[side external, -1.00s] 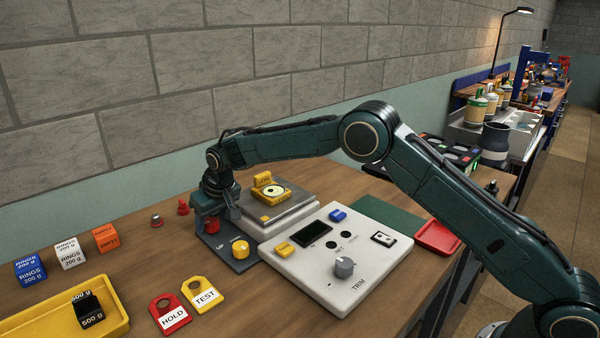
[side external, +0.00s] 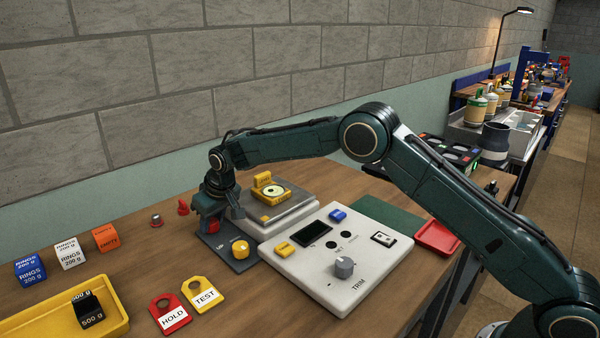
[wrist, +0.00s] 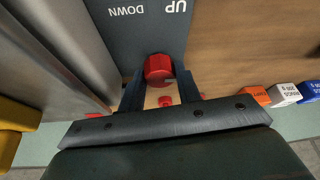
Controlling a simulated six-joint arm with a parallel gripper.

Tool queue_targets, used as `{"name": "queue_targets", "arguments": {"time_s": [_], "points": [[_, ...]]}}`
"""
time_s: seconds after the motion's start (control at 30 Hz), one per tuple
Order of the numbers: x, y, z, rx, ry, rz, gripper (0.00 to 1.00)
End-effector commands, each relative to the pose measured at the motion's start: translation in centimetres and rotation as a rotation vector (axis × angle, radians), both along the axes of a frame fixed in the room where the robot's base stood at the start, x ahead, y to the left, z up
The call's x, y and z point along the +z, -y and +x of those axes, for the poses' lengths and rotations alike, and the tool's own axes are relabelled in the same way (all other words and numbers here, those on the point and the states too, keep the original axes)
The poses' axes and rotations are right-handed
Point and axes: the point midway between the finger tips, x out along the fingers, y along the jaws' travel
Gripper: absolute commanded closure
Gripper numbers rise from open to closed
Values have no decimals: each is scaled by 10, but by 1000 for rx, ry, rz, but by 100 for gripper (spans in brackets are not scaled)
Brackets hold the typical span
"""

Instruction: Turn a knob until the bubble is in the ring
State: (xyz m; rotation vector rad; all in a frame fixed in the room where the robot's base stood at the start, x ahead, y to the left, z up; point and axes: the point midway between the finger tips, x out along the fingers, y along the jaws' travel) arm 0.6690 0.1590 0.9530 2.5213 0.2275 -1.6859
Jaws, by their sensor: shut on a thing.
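A red knob (side external: 213,226) stands on the dark plate (side external: 232,262) beside the scale. My gripper (side external: 214,221) points down and is shut on the red knob. In the wrist view, the red knob (wrist: 158,68) sits between the two fingers of my gripper (wrist: 158,82), near the words UP and DOWN. A yellow knob (side external: 240,249) stands nearer on the same plate. A yellow level with a round pale vial (side external: 273,190) sits on the scale's steel pan (side external: 291,206). The bubble and ring are too small to make out.
The white console (side external: 335,285) with a grey TRIM knob (side external: 344,266) is right of the plate. HOLD (side external: 171,314) and TEST (side external: 202,294) tags, a yellow tray (side external: 60,323) and several cubes lie left. A red tray (side external: 437,237) is at right.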

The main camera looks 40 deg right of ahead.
Motion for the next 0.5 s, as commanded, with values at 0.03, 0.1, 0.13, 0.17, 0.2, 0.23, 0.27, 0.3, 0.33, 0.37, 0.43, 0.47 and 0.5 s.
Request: {"name": "queue_targets", "arguments": {"time_s": [0.03, 0.1, 0.13, 0.17, 0.2, 0.23, 0.27, 0.3, 0.33, 0.37, 0.43, 0.47, 0.5], "points": [[0, 2, 1, 38, 1, 1, 89], [0, 2, 1, 104, 1, 0, 89], [0, 3, 1, 134, 1, 1, 89], [0, 3, 1, 164, 1, 1, 89], [0, 3, 1, 200, 1, 1, 89], [0, 3, 1, 229, 1, 1, 89], [0, 3, 1, 252, 1, 1, 89], [0, 3, 1, 279, 1, 0, 89], [0, 3, 1, 298, 2, 1, 89], [0, 3, 1, 313, 2, 1, 89], [0, 3, 1, 334, 2, 1, 89], [0, 2, 1, 340, 2, 1, 89], [0, 2, 1, 343, 2, 0, 89]]}}
